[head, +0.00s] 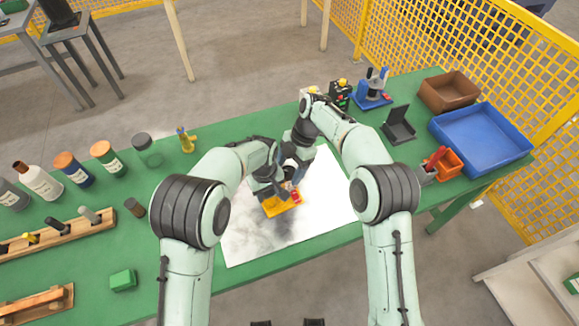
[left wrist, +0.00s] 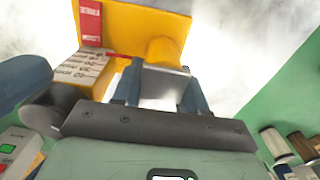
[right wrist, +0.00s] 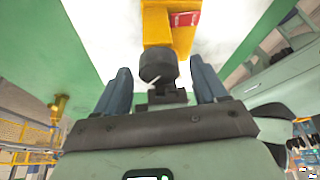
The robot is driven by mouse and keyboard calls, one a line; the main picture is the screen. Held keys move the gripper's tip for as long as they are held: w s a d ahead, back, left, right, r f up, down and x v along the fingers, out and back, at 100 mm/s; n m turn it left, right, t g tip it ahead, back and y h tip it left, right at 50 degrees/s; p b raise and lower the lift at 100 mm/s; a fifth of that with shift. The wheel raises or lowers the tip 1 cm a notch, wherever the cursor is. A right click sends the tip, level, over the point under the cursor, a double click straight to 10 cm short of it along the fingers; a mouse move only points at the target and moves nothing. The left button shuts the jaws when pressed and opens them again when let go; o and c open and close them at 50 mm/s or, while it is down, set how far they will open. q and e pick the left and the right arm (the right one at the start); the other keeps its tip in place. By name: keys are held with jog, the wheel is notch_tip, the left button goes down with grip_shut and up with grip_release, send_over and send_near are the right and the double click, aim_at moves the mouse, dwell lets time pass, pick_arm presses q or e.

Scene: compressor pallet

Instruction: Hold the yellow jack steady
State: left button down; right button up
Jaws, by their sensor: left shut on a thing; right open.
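The yellow jack (head: 283,206) lies on a white, grey-smudged sheet (head: 325,205), partly hidden by my grippers. In the left wrist view the jack (left wrist: 140,28) shows a yellow plate with a red label, a yellow round part and a white block with printed numbers. My left gripper (left wrist: 163,85) is shut on the jack at a pale block by the round part. My right gripper (right wrist: 160,82) is open, its fingers either side of the jack's dark round knob (right wrist: 157,66), with gaps visible on both sides.
The sheet lies on a green table (head: 210,138). Bottles (head: 72,170) and a wooden rack (head: 60,233) stand at left, with a green block (head: 123,280) in front. A blue tray (head: 480,137), brown bin (head: 447,92) and orange bin (head: 445,165) are at right.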

jog(key=c, duration=1.1)
jog(key=shift+o, duration=0.2)
jog(key=o, duration=1.1)
jog(key=shift+c, duration=0.2)
jog(key=v, duration=1.2)
jog(key=shift+d, duration=0.1)
